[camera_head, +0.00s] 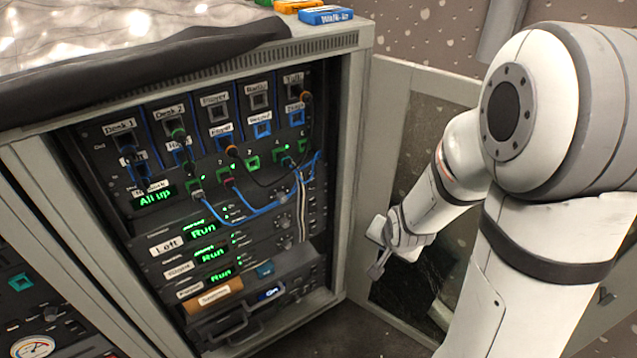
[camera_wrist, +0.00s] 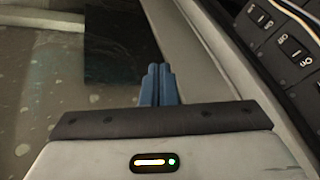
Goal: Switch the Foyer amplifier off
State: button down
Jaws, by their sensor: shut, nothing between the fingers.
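The rack (camera_head: 352,130) holds three stacked amplifier units with green "Run" displays. The top unit's label (camera_head: 168,246) reads "Loft"; the labels on the middle unit (camera_head: 178,271) and lower unit (camera_head: 188,291) are too small to read surely, so I cannot tell which is Foyer. My gripper (camera_head: 376,268) is right of the rack front, before the open door, apart from the units. In the wrist view its blue fingers (camera_wrist: 161,84) are shut and empty. Rocker switches (camera_wrist: 261,17) marked "On" show at the upper right there, away from the fingertips.
Patch cables (camera_head: 240,213) hang across the upper panel and beside the amplifiers. The open rack door (camera_head: 390,85) stands behind my arm. A drawer handle (camera_head: 225,328) juts out low in the rack. Blue and orange boxes (camera_head: 325,15) lie on top.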

aim_at(314, 229)
jog(key=w+a+f+m+t+y+p, duration=0.2)
jog(key=a+m+y+p, duration=0.2)
jog(key=a, duration=0.4)
jog(key=shift+a+f+m+y, duration=0.35)
jog(key=shift+m+y, duration=0.15)
jog(key=shift+y, duration=0.1)
jog(key=shift+w, duration=0.1)
jog(key=w+a+r+b+x, duration=0.1)
jog(key=b+x, duration=0.5)
jog(key=x, duration=0.7)
jog(key=shift+w+r, duration=0.35)
jog(key=shift+a, duration=0.1)
